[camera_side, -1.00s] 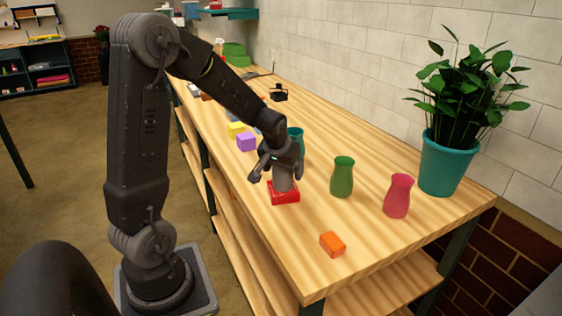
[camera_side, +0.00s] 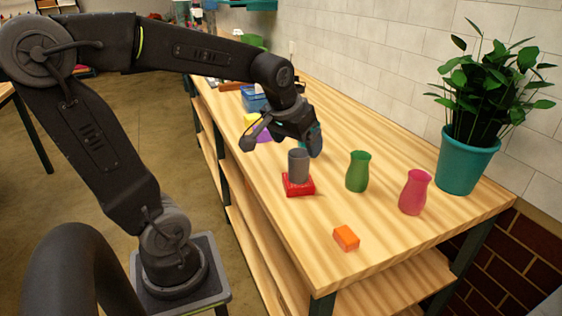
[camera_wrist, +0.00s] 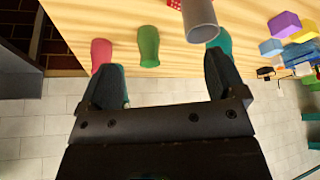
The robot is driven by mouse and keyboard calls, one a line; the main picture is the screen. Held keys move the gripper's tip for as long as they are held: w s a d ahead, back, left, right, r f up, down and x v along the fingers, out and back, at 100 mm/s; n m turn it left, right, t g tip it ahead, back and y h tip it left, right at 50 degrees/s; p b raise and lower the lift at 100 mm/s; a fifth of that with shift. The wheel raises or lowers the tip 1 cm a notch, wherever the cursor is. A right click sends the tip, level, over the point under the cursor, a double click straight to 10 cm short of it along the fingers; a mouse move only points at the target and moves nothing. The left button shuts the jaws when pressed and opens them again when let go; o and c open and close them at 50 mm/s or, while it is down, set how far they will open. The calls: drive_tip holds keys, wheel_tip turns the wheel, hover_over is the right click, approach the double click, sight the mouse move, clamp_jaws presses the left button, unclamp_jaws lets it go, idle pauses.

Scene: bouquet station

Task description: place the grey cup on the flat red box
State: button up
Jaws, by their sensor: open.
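The grey cup (camera_side: 298,165) stands upright on the flat red box (camera_side: 299,187) on the wooden table. In the wrist view the grey cup (camera_wrist: 199,20) shows at the top, with a corner of the red box (camera_wrist: 174,4) beside it. My gripper (camera_side: 282,147) is open and empty, above and behind the cup in the side view, clear of it. In the wrist view my gripper's fingers (camera_wrist: 165,85) are spread wide with nothing between them.
A green vase (camera_side: 358,172) and a pink vase (camera_side: 415,192) stand right of the box. An orange block (camera_side: 346,238) lies in front. A potted plant (camera_side: 470,162) stands at the right edge.

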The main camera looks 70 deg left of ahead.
drive_tip(key=s+d+m+t+h, duration=0.1)
drive_tip(key=s+d+m+h, duration=0.1)
drive_tip(key=s+d+m, duration=0.3)
drive_tip(key=s+d, duration=0.4)
drive_tip(key=d, duration=0.2)
drive_tip(key=shift+s, duration=0.2)
drive_tip(key=shift+d, duration=0.1)
idle(0.4)
